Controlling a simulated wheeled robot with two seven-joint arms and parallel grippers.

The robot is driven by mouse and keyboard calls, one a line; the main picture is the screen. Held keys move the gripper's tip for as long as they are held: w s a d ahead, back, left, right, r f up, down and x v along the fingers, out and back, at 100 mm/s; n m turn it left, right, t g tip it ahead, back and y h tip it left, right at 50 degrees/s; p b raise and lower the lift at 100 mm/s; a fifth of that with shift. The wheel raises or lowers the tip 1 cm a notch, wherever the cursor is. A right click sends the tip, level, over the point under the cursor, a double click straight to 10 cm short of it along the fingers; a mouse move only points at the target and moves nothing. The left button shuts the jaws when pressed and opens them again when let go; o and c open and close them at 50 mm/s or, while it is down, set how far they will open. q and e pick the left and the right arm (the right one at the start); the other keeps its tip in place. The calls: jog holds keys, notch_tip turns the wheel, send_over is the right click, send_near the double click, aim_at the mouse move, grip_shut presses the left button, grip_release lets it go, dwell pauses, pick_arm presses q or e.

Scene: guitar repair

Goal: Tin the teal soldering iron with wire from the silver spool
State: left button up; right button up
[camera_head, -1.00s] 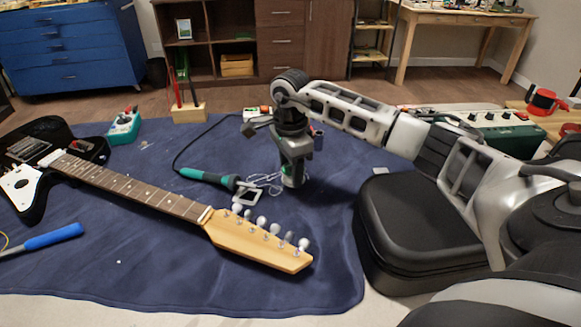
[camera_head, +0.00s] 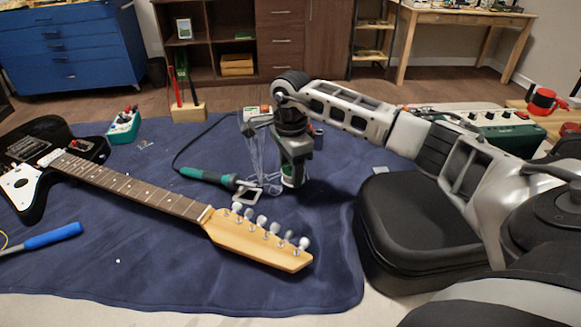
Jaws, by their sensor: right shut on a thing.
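The teal soldering iron (camera_head: 205,176) lies on the blue mat left of my right gripper, its dark front end pointing right. My right gripper (camera_head: 292,180) points down low over the mat and is shut on a small green and pale thing, which looks like the silver spool but is mostly hidden by the fingers. Thin silvery wire (camera_head: 256,158) stands in loose loops left of the gripper, behind the iron's front end. Whether the wire touches the iron I cannot tell. My left gripper is not in view.
A guitar neck and headstock (camera_head: 258,240) lie across the mat (camera_head: 180,275) in front of the iron. A black case (camera_head: 415,225) stands right of the gripper. A wooden holder with tools (camera_head: 188,112) and a teal pedal (camera_head: 123,127) stand behind.

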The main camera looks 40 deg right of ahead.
dwell(0.6)
jog(key=shift+r+p, duration=2.6)
jog(key=shift+r, duration=0.95)
